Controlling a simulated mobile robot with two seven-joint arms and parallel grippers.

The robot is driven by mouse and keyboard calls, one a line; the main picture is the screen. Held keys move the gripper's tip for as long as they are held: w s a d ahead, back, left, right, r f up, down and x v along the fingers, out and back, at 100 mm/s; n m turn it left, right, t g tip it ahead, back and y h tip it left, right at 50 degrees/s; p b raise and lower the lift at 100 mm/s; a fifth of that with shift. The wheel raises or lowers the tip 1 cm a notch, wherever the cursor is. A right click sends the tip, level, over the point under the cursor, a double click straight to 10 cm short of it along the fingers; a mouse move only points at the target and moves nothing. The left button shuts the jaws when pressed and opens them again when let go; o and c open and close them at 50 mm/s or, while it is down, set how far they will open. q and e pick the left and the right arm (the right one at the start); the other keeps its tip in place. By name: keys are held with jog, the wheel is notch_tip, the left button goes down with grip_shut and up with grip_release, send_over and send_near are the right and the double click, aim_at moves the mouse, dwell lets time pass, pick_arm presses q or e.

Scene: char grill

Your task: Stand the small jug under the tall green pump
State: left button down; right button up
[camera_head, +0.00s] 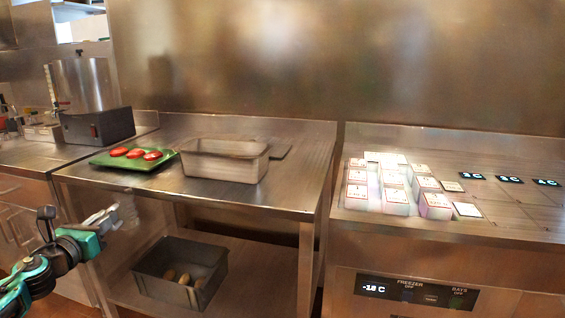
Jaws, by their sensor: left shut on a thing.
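My left gripper (113,213) comes in at the lower left, in front of the steel table's left front corner. It is shut on a pale, see-through thing (129,211), which looks like the small jug. The jug is held in the air below the level of the table top, and its outline is faint against the steel. I cannot tell whether it is exactly upright. No tall green pump can be made out in this view. My right gripper is not in view.
The steel table (240,200) bears a green tray (108,162) with tomato slices and an empty metal pan (222,168). A grey bin (160,285) stands on its lower shelf. A large pot (82,85) stands at left. Boxes (357,190) cover part of the right counter.

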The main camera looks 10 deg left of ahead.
pick_arm(q)
jog(key=s+d+f+h+p, duration=0.1)
jog(key=s+d, duration=0.3)
jog(key=d, duration=0.4)
jog(key=s+d+f+m, duration=0.15)
jog(key=s+d, duration=0.25)
jog(key=d, duration=0.4)
jog(key=s+d+f+n+h+p, duration=0.15)
jog(key=s+d, duration=0.25)
jog(key=d, duration=0.4)
jog(key=s+d+r+y, duration=0.2)
jog(key=s+d+r, duration=0.1)
jog(key=s, duration=0.4)
jog(key=shift+d+r, duration=0.35)
jog(key=shift+d, duration=0.2)
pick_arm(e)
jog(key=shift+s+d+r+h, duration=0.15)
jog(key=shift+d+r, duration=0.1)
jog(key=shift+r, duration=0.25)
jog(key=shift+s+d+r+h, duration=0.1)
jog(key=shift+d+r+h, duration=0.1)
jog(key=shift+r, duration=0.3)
pick_arm(q)
jog(key=shift+y, duration=0.25)
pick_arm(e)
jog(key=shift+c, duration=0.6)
pick_arm(q)
jog(key=shift+a, duration=0.15)
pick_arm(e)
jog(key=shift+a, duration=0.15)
